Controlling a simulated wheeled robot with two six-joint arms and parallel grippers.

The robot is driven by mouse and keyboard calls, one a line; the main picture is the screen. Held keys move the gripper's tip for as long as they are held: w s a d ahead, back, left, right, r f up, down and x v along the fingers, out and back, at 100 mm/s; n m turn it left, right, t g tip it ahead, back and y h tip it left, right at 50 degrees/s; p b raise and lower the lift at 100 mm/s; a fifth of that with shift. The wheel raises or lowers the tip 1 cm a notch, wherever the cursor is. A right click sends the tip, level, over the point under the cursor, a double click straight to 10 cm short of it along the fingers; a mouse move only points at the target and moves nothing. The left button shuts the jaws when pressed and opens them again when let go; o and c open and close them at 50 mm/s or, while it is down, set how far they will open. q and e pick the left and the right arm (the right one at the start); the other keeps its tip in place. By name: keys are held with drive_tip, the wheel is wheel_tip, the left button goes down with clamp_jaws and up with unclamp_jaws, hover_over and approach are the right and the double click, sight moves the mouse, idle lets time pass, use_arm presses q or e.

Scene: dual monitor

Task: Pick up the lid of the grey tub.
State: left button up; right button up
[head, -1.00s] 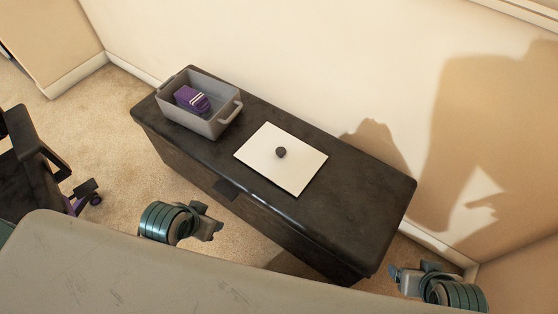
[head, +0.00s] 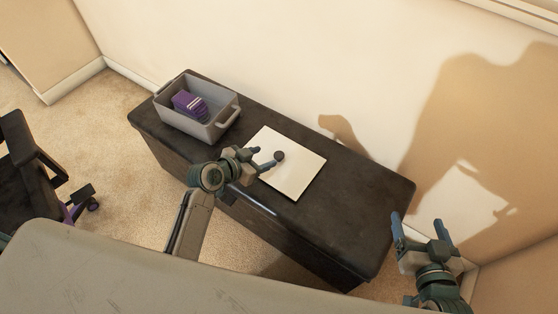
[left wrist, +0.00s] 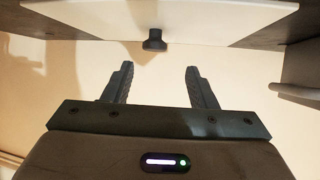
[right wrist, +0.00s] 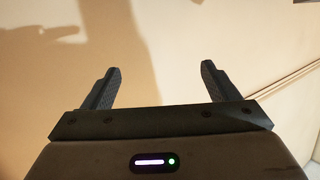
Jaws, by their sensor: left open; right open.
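The lid (head: 298,181) is a flat white rectangle with a dark round knob (head: 279,156) in its middle. It lies on the dark chest (head: 345,215), to the right of the grey tub (head: 216,130). My left gripper (head: 264,159) is open at the lid's left side, with its fingers pointing toward the knob. In the left wrist view the knob (left wrist: 154,40) stands beyond the open fingertips, between their lines, and the lid (left wrist: 215,18) shows along the top. My right gripper (head: 420,221) is open and empty, off the chest's right end.
The open tub holds a purple item (head: 189,104) with pale stripes. A wall runs behind the chest. A dark chair (head: 30,165) stands at the far left. The chest top right of the lid is clear.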

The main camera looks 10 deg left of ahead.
sight(278, 155)
use_arm(q)
drive_tip(key=shift+x, duration=1.2)
drive_tip(key=x, duration=0.3)
drive_tip(key=b+x, duration=0.1)
drive_tip(key=shift+s+d+f, duration=0.15)
drive_tip(key=shift+d+f, duration=0.2)
drive_tip(key=shift+f, duration=0.05)
drive_tip(key=shift+w+d+f, duration=0.15)
drive_tip(key=shift+w+d, duration=0.05)
drive_tip(key=shift+w, duration=0.15)
drive_tip(key=c, duration=1)
use_arm(e)
wheel_tip(278, 155, up, 8)
drive_tip(key=w+t, duration=0.2)
drive_tip(key=t, duration=0.2)
drive_tip(key=shift+w+d+f+t, duration=0.2)
drive_tip(key=shift+w+d+t, duration=0.15)
drive_tip(key=shift+w+t, duration=0.05)
